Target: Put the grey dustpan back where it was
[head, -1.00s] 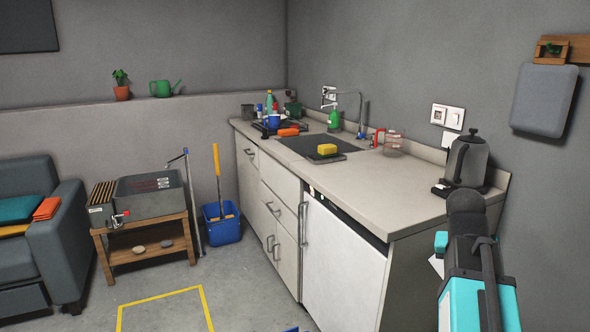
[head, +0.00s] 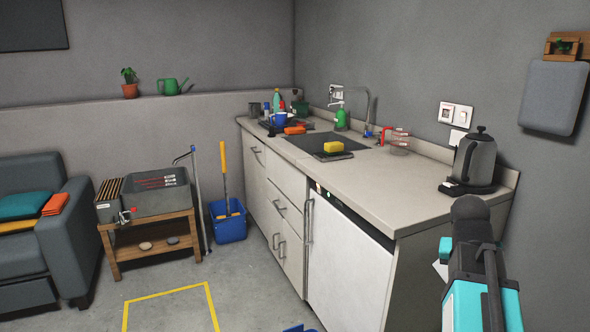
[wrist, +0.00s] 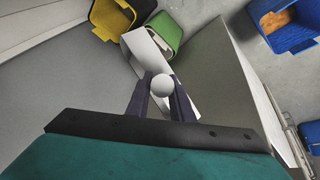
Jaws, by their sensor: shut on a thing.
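In the wrist view my gripper (wrist: 163,98) has its two dark fingers close together on a pale, round-ended piece. This piece seems to be the handle of the grey dustpan (wrist: 184,87), whose pale, angular body shows behind the fingers. Most of its shape is hidden or cut off by the fingers. In the head view my teal and black arm is at the lower right, and the gripper itself is hidden. Only a small pale edge shows beside the arm there, and I cannot tell if it belongs to the dustpan.
The counter (head: 366,182) carries a kettle (head: 475,160) and a yellow sponge (head: 333,147). A blue bucket (head: 229,227) stands beside the cabinets. The wrist view shows yellow (wrist: 108,18) and green (wrist: 168,35) containers below. The yellow-marked floor is clear.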

